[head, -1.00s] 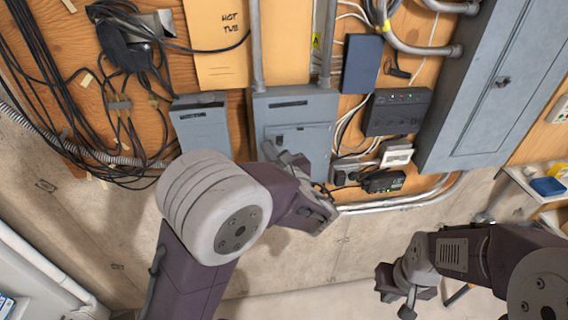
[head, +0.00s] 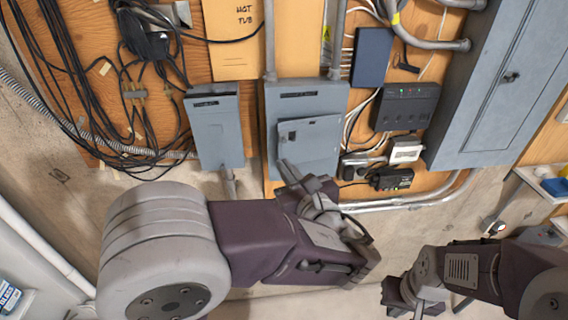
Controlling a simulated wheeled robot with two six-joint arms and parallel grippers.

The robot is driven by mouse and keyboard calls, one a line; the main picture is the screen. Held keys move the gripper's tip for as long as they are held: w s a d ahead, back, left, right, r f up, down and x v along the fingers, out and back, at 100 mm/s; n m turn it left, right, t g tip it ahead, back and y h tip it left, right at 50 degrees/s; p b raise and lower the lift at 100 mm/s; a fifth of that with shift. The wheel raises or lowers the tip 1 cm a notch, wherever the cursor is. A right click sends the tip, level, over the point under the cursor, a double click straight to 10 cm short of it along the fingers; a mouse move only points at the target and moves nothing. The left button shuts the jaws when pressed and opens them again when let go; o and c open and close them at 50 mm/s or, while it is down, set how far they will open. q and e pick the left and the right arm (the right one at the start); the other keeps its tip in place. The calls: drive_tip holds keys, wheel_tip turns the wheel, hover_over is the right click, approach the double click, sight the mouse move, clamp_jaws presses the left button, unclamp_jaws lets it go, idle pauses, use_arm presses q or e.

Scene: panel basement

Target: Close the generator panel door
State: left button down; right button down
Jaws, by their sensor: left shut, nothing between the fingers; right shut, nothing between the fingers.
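The grey box in the middle of the wall (head: 303,95), apparently the generator panel, carries a small grey door (head: 318,140) on its lower front. The door sits slightly skewed to the box, so it looks a little ajar; the exact gap is hard to tell. My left gripper (head: 284,168) is shut and empty, its fingertips at the lower left of the door, touching or very close to it. My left wrist hides the box's lower edge. My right gripper (head: 416,308) is shut and empty, low at the right, away from the panel.
A smaller grey box (head: 215,128) is to the left and a large grey cabinet (head: 500,90) to the right. A black device (head: 406,106), a white adapter (head: 404,149) and conduit (head: 425,200) lie close right of the panel. Loose black cables hang at the left.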

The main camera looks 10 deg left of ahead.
use_arm(q)
drive_tip(key=m+h+p, duration=0.1)
drive_tip(key=p, duration=0.2)
approach(285, 141)
drive_tip(key=shift+t, duration=0.4)
drive_tip(key=p+x, duration=0.2)
drive_tip(key=x, duration=0.1)
drive_tip(key=p+x, duration=0.3)
drive_tip(key=shift+w+a+f, duration=0.2)
drive_tip(key=shift+a+f, duration=0.05)
drive_tip(key=shift+f, duration=0.05)
drive_tip(key=shift+f, duration=0.1)
